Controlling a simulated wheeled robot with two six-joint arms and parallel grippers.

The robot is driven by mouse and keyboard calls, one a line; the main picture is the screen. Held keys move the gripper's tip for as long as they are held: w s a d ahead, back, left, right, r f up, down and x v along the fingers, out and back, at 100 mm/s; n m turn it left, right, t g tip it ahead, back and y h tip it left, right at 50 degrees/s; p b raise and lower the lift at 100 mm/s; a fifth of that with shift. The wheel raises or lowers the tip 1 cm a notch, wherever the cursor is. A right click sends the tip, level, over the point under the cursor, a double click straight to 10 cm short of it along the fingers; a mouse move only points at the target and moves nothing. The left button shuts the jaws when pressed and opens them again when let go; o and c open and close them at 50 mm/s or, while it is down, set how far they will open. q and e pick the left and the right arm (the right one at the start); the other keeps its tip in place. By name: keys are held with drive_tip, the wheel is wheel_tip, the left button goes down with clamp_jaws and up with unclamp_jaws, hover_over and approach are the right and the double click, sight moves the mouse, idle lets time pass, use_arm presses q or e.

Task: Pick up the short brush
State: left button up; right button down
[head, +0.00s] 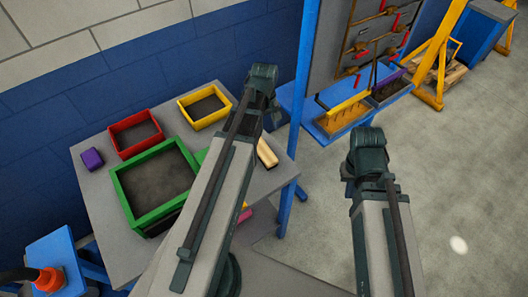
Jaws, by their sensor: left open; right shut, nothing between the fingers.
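No object shows clearly as the short brush. A small pale tan block-like thing (267,152) lies on the grey table's right side, partly hidden by my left arm; I cannot tell whether it is the brush. My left gripper (263,78) is open, held high near the table's far right corner, with its fingers hard to make out. My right gripper (366,142) is shut and empty, over the floor right of the table. A small pink thing (244,215) shows at my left arm's edge.
The grey table (94,190) holds a red bin (135,151), a yellow bin (183,118), a large green bin (125,197) and a purple block (92,159). A blue post (300,90) and a tool panel with a blue shelf (320,132) stand beyond. Floor at right is open.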

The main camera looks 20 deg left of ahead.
sight(264, 150)
use_arm(q)
drive_tip(key=shift+w+a+f+b, duration=0.1)
drive_tip(key=shift+f+b, duration=6.65)
drive_tip(key=shift+f, duration=0.2)
drive_tip(key=shift+r, duration=0.1)
drive_tip(key=c, duration=1.5)
drive_tip(key=shift+r, duration=0.1)
wheel_tip(264, 150, up, 10)
drive_tip(key=p, duration=1)
